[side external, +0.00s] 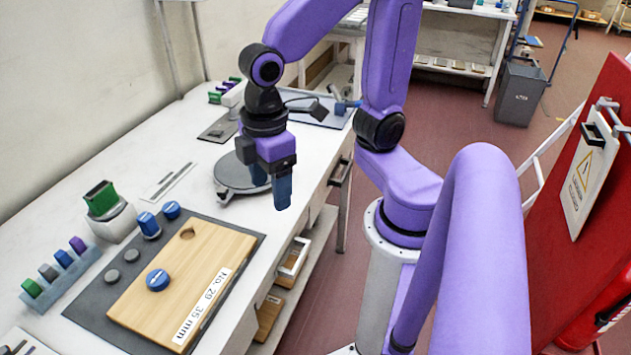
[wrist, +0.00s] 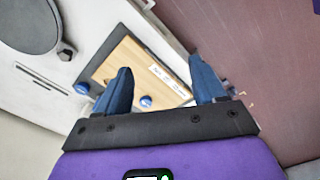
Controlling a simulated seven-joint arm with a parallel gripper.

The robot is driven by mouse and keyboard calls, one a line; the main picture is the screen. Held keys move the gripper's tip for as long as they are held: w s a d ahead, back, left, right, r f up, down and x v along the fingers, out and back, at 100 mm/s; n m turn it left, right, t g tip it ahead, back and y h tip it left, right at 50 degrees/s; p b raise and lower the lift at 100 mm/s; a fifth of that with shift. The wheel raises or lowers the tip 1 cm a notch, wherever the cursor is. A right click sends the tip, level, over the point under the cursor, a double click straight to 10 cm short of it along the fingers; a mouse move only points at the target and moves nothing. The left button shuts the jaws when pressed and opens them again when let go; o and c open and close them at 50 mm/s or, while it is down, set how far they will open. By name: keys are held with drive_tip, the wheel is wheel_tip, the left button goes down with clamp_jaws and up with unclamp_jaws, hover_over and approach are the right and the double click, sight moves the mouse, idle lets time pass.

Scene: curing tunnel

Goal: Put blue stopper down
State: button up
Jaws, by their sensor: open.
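A blue stopper (side external: 157,279) sits on the wooden board (side external: 205,255), toward its left end; it also shows between my fingers in the wrist view (wrist: 146,101). The board has a round dark hole (side external: 187,234) near its far end and a label reading "No. 29 35 mm". Two other blue pieces, a taller one (side external: 149,226) and a low one (side external: 171,210), stand beside the board. My gripper (side external: 271,186) has blue fingers, spread apart and empty. The wrist view also shows my gripper (wrist: 161,66) open.
The board lies on a dark mat (side external: 95,308) with two grey discs. A rack of coloured stoppers (side external: 62,275) and a white block with a green top (side external: 110,219) stand left. A round dark plate (side external: 237,177) is behind my gripper. A red panel (side external: 590,220) stands at right.

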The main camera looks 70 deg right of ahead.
drive_tip(key=s+d+f+n, duration=0.1)
drive_tip(key=s+d, duration=0.2)
drive_tip(key=s, duration=0.3)
drive_tip(key=shift+s+d, duration=0.3)
drive_tip(key=shift+s, duration=0.1)
